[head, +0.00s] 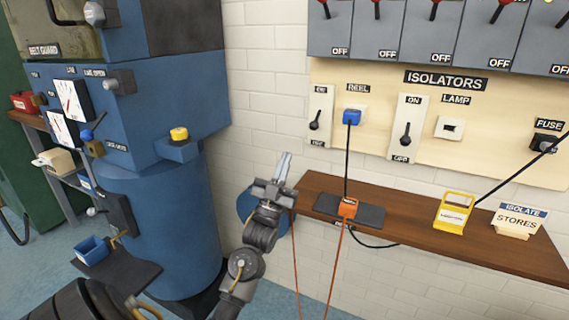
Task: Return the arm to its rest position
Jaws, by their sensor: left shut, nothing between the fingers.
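My left gripper (284,167) is in the middle of the head view, its fingers pointing up and closed together with nothing between them. It is in front of the white brick wall, just left of the wooden shelf's left end. The arm's grey wrist links (262,228) run down to the bottom edge of the picture. A dark arm part shows at the bottom left. My right gripper is not in the picture.
The wooden shelf (400,232) carries an orange plug (347,207) on a dark mat, a yellow lockout device (455,212) and a STORES sign (517,222). A blue machine (150,215) stands left. Cords hang below the isolator board (470,120).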

